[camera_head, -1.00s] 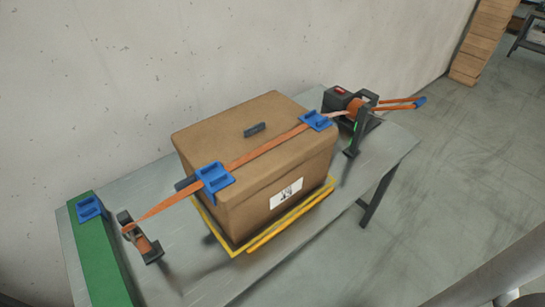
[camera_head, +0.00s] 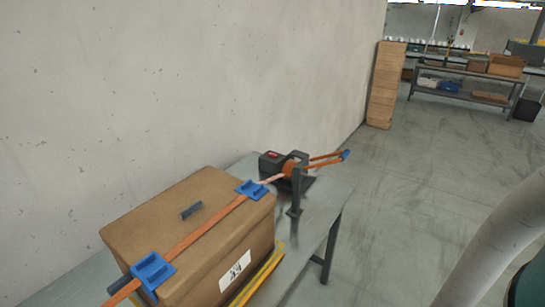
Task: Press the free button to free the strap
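An orange strap (camera_head: 208,226) runs over the top of a brown box (camera_head: 165,205), across two blue corner protectors (camera_head: 152,271) (camera_head: 252,189). At its right end it reaches a dark ratchet or winch device (camera_head: 298,178) on the table's far end. A small red patch (camera_head: 273,155) shows on the device's black housing; I cannot tell whether it is the free button. Orange strap tails with a blue end (camera_head: 345,155) stick out to the right of the device. My gripper is not in view.
The box stands on a yellow-edged base (camera_head: 262,277) on a grey metal table (camera_head: 322,208) against a concrete wall. A stack of brown boxes (camera_head: 384,85) stands by the wall beyond. Shelving (camera_head: 465,80) is at the back right.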

